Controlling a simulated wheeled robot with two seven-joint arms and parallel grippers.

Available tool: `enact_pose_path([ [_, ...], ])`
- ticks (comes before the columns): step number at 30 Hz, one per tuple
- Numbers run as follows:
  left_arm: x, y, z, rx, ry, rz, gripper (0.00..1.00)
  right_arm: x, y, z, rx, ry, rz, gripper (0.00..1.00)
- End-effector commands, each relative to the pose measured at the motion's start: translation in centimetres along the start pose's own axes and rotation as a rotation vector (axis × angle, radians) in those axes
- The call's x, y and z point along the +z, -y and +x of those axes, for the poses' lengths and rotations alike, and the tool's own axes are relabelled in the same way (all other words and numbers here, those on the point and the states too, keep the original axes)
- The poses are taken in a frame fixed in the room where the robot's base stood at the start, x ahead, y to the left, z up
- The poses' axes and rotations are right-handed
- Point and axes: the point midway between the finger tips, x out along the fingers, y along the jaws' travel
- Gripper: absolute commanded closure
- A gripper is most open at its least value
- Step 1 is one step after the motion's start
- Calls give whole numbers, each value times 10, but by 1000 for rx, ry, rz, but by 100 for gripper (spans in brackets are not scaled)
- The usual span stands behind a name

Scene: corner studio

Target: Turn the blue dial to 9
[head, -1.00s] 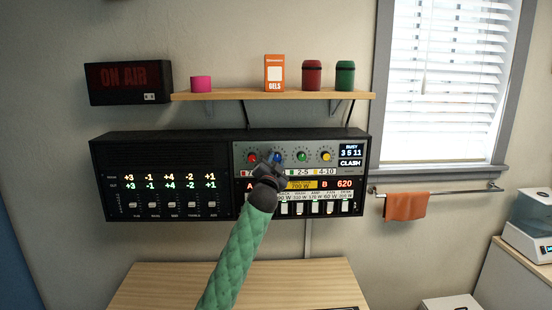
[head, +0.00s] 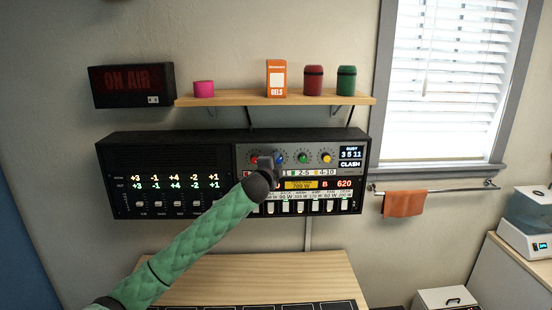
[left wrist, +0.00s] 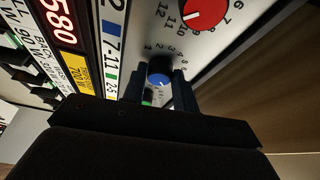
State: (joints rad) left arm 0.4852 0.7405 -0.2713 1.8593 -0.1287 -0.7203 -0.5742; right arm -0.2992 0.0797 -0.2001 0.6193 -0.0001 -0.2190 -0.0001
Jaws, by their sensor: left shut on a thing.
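The blue dial (head: 280,157) is on the silver panel of the wall console, between the red and green dials, partly covered by my gripper in the head view. In the left wrist view the blue dial (left wrist: 159,78) sits between the two dark fingers of my left gripper (left wrist: 158,88), which is shut on it. A short white mark shows on its face, but the number it points to is unclear. Small digits of its scale show above it. My left gripper (head: 269,164) reaches the panel on a green padded arm. My right gripper is not in view.
The red dial (left wrist: 205,10) is close by the gripper; the green (head: 302,157) and yellow (head: 325,157) dials are to the right. A blue-marked 7-11 label (left wrist: 113,45) lies beside the blue dial. A shelf (head: 225,99) with several items is above, a wooden desk (head: 270,270) below.

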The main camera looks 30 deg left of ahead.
Motion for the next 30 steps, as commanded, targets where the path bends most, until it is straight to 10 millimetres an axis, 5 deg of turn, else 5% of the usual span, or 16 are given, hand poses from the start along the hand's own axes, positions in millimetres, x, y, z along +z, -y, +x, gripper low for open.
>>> enact_pose_path([
  [12, 0, 3, 0, 85, 0, 204, 94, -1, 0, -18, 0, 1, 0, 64],
  [30, -1, 2, 0, 104, -1, 249, 94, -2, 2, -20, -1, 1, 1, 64],
])
